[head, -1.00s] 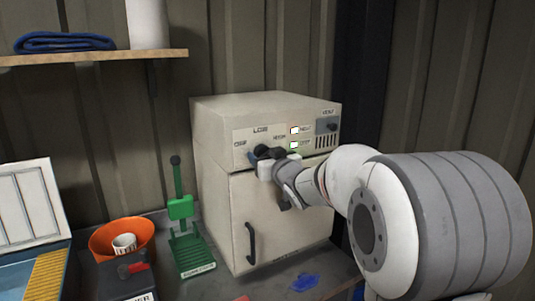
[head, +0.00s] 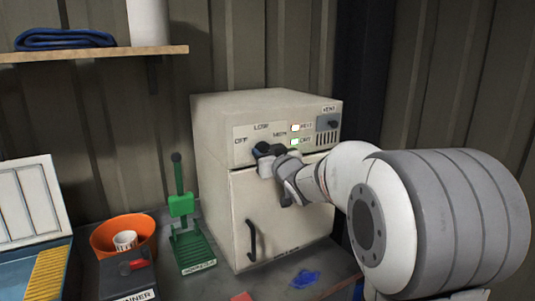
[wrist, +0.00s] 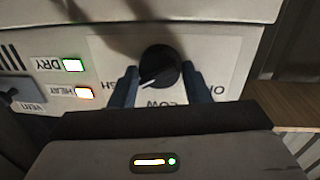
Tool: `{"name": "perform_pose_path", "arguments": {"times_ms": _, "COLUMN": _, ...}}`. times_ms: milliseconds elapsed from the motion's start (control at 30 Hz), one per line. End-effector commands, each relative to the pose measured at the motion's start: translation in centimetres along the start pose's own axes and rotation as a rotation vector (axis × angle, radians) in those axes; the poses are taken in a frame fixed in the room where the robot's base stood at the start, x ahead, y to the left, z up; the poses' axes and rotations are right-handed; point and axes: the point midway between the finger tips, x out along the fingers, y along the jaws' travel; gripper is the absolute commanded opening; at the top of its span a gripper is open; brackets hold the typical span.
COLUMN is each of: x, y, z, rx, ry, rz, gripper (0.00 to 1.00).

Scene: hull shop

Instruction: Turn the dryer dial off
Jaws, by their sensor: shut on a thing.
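The dryer (head: 215,135) is a cream box on the bench with a control panel along its top front. Its round black dial (wrist: 160,67) shows in the wrist view between my two blue fingers. A pale pointer line on the dial points to the lower left of the picture, between the partly hidden HIGH mark and LOW; the OFF mark is to the right, partly covered by a finger. My gripper (wrist: 160,88) is shut on the dial. In the head view my gripper (head: 268,158) hides the dial.
The DRY light (wrist: 72,65) is green and the HEAT light (wrist: 85,92) glows orange-white. A vent knob (head: 333,124) is at the panel's right. A green stand (head: 181,207), an orange bowl (head: 103,240) and a blue rag (head: 305,279) are on the bench.

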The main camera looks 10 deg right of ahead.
Motion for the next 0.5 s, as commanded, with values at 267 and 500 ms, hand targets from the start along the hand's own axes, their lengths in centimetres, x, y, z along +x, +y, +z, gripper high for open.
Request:
{"name": "perform_pose_path", "arguments": {"times_ms": 267, "x": 0.01, "y": -0.07, "z": 0.62, "rx": -0.114, "ry": 0.014, "rz": 0.002, "gripper": 0.2}}
{"name": "perform_pose_path", "arguments": {"times_ms": 500, "x": -0.02, "y": -0.12, "z": 0.91, "rx": -0.315, "ry": 0.035, "rz": 0.004, "gripper": 0.2}}
